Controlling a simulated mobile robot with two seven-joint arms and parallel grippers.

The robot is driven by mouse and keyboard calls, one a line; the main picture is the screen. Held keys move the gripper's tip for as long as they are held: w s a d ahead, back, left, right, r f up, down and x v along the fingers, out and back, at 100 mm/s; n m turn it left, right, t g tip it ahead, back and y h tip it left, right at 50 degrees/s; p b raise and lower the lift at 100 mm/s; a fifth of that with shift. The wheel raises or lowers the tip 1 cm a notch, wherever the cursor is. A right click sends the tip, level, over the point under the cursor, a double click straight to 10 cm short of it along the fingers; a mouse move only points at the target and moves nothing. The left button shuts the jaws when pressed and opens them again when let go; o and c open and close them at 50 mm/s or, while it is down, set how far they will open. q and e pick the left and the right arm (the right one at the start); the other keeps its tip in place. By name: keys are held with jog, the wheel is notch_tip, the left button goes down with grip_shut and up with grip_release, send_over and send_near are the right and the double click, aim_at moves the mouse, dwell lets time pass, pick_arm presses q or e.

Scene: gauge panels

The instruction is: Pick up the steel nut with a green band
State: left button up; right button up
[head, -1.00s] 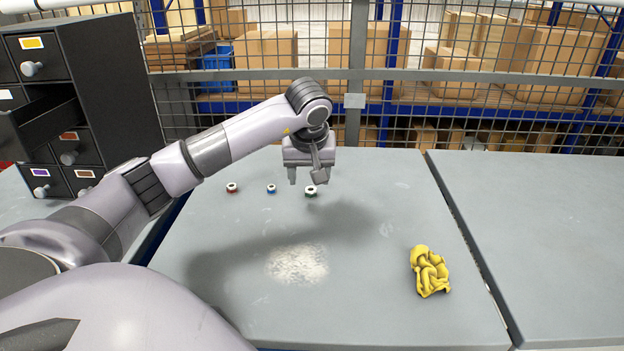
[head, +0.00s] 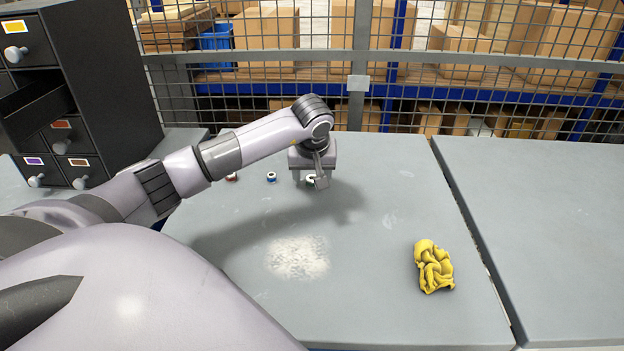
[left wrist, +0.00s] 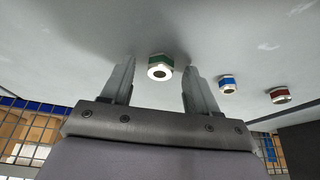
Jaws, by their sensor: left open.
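The steel nut with a green band (head: 311,179) lies on the grey table top, partly hidden by my left gripper in the head view. In the left wrist view the nut (left wrist: 160,67) shows whole, in line with the gap between the fingers and near their tips. My left gripper (head: 309,182) points down at the nut. Its two fingers (left wrist: 157,75) are apart and hold nothing. Whether they reach down around the nut I cannot tell. My right gripper is not in view.
A blue-banded nut (head: 271,177) and a red-banded nut (head: 232,177) lie left of the green one; my arm partly covers the red one. A yellow cloth-like bundle (head: 434,267) lies at the right. A dark drawer cabinet (head: 105,80) with an open drawer stands at the left.

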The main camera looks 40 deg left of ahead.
pick_arm(q)
jog(key=shift+f, duration=0.1)
jog(key=shift+c, duration=0.3)
grip_shut()
